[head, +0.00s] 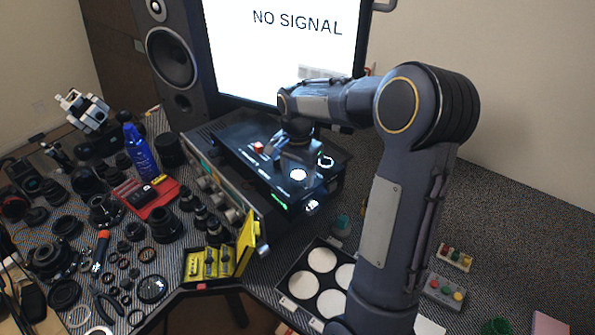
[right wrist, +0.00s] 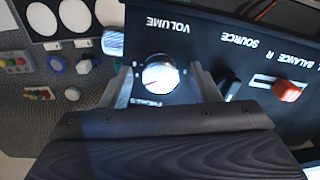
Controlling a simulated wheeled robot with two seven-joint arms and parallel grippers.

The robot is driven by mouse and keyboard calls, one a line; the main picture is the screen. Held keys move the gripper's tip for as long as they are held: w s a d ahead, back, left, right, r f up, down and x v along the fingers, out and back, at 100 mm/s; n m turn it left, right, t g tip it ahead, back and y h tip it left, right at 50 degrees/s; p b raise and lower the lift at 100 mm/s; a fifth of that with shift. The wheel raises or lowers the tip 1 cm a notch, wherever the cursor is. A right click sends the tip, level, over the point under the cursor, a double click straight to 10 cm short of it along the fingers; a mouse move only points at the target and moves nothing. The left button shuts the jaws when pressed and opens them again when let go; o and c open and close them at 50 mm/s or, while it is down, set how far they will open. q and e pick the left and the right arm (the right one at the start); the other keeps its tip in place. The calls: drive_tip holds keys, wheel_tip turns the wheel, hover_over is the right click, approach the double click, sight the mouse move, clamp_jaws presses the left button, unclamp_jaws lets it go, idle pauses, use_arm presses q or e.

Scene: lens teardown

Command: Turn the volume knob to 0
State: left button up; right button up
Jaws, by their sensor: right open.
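The volume knob (right wrist: 160,76) is a round, shiny, pale knob on the black panel of an audio unit (head: 240,135), under the upside-down word VOLUME in the right wrist view. It shows bright in the head view (head: 298,174). My right gripper (right wrist: 163,84) is open, with one finger on each side of the knob. Gaps show between the fingers and the knob, so it is not gripped. My left gripper is not in view.
A black source knob (right wrist: 230,84) stands close beside one finger, with a red balance slider (right wrist: 286,90) beyond. A monitor (head: 290,50) and a speaker (head: 170,60) stand behind. Lens parts crowd the left. A tray with white discs (head: 303,285) lies in front.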

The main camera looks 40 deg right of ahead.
drive_tip(key=c, duration=1)
